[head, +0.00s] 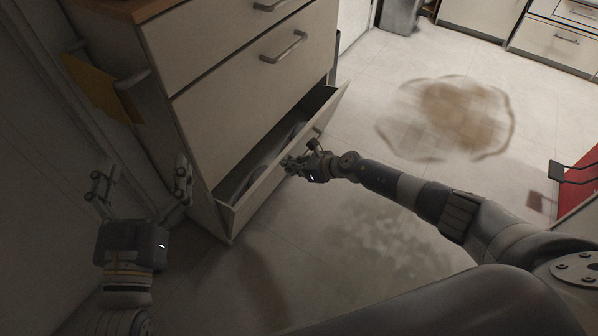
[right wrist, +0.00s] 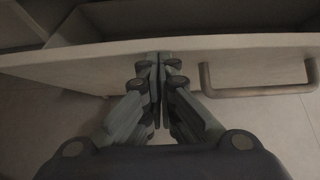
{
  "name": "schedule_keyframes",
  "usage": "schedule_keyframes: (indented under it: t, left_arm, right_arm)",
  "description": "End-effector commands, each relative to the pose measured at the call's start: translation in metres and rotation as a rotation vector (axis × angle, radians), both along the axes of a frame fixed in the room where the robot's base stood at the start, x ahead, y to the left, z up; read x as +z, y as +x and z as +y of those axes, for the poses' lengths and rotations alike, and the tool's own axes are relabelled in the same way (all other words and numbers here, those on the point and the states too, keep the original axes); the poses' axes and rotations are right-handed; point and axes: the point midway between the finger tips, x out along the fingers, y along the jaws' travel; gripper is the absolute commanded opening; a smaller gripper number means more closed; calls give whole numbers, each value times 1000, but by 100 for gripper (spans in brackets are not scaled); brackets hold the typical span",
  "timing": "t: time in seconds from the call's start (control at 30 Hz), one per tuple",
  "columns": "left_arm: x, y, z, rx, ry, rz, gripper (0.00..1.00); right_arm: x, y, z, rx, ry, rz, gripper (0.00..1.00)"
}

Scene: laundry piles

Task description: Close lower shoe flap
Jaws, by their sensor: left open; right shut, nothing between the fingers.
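The lower shoe flap (head: 279,165) of the pale cabinet (head: 232,58) is tilted open at the bottom, with its inside showing dark. In the right wrist view the flap (right wrist: 230,50) runs across the picture, with its bar handle (right wrist: 258,91) to the right of the fingers. My right gripper (head: 287,162) is shut and empty at the outer face of the flap; in the right wrist view its fingertips (right wrist: 157,58) meet at the flap's upper edge. Whether they touch it I cannot tell. My left gripper (head: 140,180) is open and empty, left of the cabinet's front corner.
The upper flaps are shut, with metal handles (head: 284,47). A yellow item (head: 103,87) hangs on the cabinet's left side. A brown round rug or stain (head: 447,117) lies on the floor at the right. A red object (head: 577,184) stands at the right edge. Floor before the cabinet is clear.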

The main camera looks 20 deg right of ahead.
Motion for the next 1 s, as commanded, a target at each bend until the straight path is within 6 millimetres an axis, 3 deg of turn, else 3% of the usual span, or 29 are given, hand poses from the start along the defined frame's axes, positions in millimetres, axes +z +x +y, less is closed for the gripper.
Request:
schedule_keyframes:
  t: [0.5,1.0]
  left_arm:
    - [-7,1,1,2,9,34,91]
    - [-5,1,1,2,7,24,91]
  right_arm:
    - [19,39,33,0,0,0,0]
    - [21,44,37,-1,0,1,0]
